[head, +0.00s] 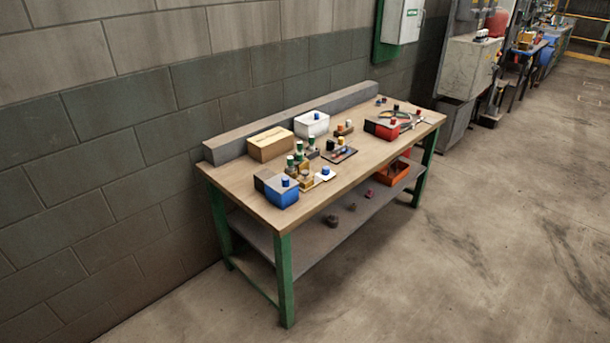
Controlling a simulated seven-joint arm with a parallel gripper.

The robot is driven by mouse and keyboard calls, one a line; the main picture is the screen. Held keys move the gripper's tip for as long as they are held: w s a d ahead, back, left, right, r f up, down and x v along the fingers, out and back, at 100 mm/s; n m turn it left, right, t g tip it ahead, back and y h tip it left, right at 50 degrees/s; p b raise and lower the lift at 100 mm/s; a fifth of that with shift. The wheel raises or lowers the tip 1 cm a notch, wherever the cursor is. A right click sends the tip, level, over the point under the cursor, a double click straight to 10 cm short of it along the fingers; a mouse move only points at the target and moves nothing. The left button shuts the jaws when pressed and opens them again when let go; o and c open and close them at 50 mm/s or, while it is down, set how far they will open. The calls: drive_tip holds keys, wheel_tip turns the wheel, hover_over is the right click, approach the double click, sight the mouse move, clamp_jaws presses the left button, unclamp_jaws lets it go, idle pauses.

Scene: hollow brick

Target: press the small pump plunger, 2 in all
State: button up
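Several small boxes and blocks with round coloured knobs stand on a wooden-topped workbench (244,189). A blue box with a blue knob (284,182) is at the near left end. A red and black box with a red knob (393,121) is toward the far right end. Several bottle-like pieces with green tops (298,146) stand behind the blue box. Small blocks with knobs (343,146) sit mid-bench. Which of these is the small pump plunger, I cannot tell at this size. My gripper is not in view.
A cardboard box (270,145) and a white bin (312,124) stand along the bench's back ledge (235,147). The lower shelf holds an orange bin (389,174) and small dark items. A block wall is behind. The concrete floor (420,270) in front is clear.

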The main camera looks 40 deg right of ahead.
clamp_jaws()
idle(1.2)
